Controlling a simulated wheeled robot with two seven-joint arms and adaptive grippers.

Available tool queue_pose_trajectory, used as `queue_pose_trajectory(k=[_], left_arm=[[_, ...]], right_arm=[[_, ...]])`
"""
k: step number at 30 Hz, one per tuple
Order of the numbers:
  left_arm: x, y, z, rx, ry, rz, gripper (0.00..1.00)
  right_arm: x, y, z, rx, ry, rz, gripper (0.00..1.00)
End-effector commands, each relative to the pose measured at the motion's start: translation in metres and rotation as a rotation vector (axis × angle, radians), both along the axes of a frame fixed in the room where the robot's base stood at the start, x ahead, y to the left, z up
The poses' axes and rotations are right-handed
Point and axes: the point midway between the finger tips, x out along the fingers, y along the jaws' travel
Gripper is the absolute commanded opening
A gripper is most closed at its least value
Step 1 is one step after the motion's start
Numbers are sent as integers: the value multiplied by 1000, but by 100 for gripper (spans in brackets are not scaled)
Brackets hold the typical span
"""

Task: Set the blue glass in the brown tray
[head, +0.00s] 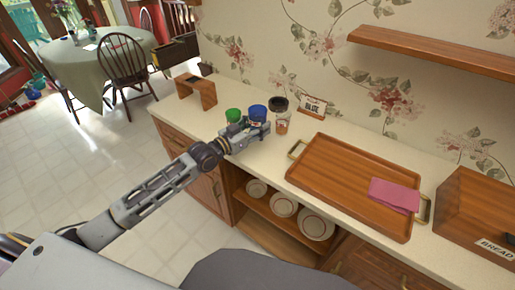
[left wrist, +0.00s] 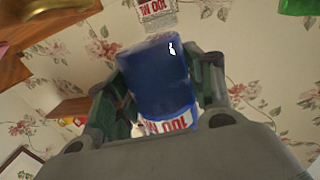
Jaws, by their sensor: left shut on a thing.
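The blue glass (head: 258,111) is at the left part of the counter, held in my left gripper (head: 258,129). In the left wrist view the blue glass (left wrist: 158,75) sits between the two fingers, which are shut on it. I cannot tell whether its base touches the counter. The brown tray (head: 330,165) lies on the counter to the right, with a gold handle at each end. A pink cloth (head: 394,195) lies on its right part. My right gripper is not in view.
A green glass (head: 233,115) stands just left of the blue one. A small jar (head: 282,124), a dark bowl (head: 278,104) and a small sign (head: 312,106) are close behind. A wooden bread box (head: 478,212) stands right of the tray. A wall shelf (head: 440,52) hangs above.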

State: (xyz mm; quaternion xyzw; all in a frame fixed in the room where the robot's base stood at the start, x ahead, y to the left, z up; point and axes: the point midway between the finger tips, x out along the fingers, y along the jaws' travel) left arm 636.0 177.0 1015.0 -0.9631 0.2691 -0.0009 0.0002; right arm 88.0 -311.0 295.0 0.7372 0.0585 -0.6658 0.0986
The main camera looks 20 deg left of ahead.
Motion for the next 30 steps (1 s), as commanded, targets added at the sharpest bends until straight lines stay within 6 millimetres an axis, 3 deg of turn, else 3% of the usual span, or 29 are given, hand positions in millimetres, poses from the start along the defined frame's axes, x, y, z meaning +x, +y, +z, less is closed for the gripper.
queue_pose_trajectory(k=[6,12,23,30], left_arm=[[0,1,-27,0,2,1,18],[0,0,-41,-1,0,1,18],[0,0,-43,0,0,1,18],[0,1,-65,2,1,1,18]], right_arm=[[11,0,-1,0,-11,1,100],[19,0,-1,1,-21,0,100],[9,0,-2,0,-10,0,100],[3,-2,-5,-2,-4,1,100]])
